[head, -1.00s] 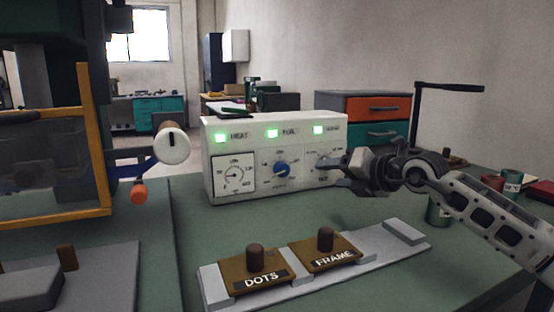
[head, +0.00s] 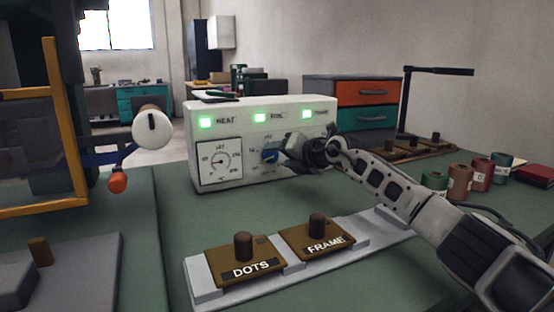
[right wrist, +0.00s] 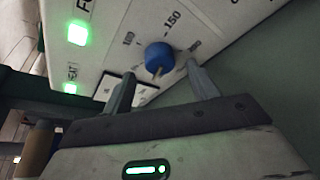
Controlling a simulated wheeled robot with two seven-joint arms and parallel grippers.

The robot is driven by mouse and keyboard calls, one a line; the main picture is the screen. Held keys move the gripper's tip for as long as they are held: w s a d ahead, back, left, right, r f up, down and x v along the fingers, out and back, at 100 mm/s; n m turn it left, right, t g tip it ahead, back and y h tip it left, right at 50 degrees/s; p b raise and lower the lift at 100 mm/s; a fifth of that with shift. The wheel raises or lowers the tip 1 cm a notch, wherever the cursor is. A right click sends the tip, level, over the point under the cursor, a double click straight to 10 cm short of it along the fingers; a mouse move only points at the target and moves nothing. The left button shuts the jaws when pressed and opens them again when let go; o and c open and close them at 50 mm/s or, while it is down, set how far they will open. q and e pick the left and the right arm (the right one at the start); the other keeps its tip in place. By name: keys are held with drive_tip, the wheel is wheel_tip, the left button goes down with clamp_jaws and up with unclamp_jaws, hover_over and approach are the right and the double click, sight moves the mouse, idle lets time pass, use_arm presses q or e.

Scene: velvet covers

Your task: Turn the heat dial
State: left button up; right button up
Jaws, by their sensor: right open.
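The white control box (head: 215,178) stands on the green bench with a blue dial (head: 269,157) on its front face. My right gripper (head: 284,152) is at the box front, just right of the dial, and partly covers the area there. In the right wrist view the blue dial (right wrist: 159,56) lies between the two open fingertips of the gripper (right wrist: 160,72). A finger shows on each side of it, with gaps, and a small pale pointer shows on the dial. My left gripper is not in view.
Three green lamps glow along the box top, one beside the label HEAT (head: 226,121). Two brown plates, DOTS (head: 245,262) and FRAME (head: 318,242), lie on a grey rail in front. A yellow-framed machine (head: 50,120) stands left. Several spools (head: 459,181) stand right.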

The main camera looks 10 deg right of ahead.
sight(270, 155)
drive_tip(key=shift+b+x, duration=0.3)
drive_tip(key=shift+x, duration=0.9)
drive_tip(key=c, duration=1)
